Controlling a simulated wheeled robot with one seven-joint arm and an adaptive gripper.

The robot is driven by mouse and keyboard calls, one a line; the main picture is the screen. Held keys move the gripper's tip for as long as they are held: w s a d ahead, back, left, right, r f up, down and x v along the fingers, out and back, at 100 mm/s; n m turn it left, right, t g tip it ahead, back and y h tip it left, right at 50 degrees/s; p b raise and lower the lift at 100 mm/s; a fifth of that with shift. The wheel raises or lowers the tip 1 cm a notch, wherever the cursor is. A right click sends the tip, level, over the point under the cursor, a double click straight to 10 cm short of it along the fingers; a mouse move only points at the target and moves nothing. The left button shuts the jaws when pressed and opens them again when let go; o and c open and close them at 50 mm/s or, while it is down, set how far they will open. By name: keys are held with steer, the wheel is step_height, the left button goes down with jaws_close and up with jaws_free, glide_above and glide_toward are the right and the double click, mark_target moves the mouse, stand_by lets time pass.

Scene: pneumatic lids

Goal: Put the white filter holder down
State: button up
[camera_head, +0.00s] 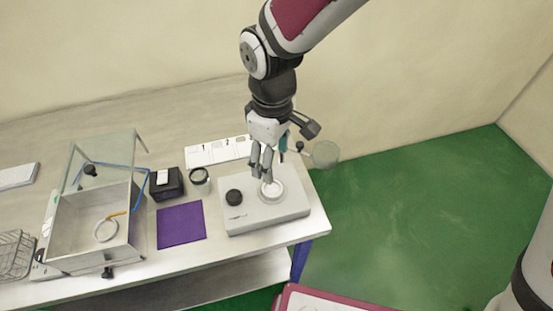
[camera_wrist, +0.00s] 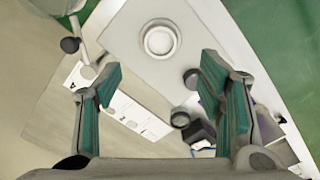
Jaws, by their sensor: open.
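The white filter holder (camera_head: 272,190) is a round white ring. It sits level on top of a light grey box-shaped device (camera_head: 285,209) near the table's right end. It also shows in the wrist view as a white ring (camera_wrist: 159,40), beyond the fingertips and nearly centred between them. My gripper (camera_head: 262,171) points down just above the holder. In the wrist view my gripper (camera_wrist: 161,68) has its two green-padded fingers wide apart, with nothing between them. The holder appears clear of both fingers.
A black knob (camera_head: 234,197) stands on the device, left of the holder. A purple mat (camera_head: 181,225), a jar (camera_head: 200,180) and a black box (camera_head: 166,186) lie further left. A metal tray (camera_head: 95,225) stands beyond. A round clear disc (camera_head: 326,154) is near my gripper's right.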

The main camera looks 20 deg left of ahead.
steer(key=shift+r, duration=0.5)
steer(key=shift+d+r, duration=0.1)
steer(key=w+d+r+m+t, duration=0.1)
steer(key=d+r+m+t, duration=0.2)
steer(key=d+r+m, duration=0.8)
steer(key=s+d+r+m+t, duration=0.1)
steer(key=s+d+r, duration=0.3)
steer(key=d, duration=0.5)
steer(key=s+d+r+m+t, duration=0.1)
steer(key=s+d+r+m, duration=0.2)
steer(key=d, duration=0.7)
steer(key=shift+s+r+t, duration=0.3)
steer(key=shift+s+r, duration=0.35)
steer(key=shift+s, duration=0.6)
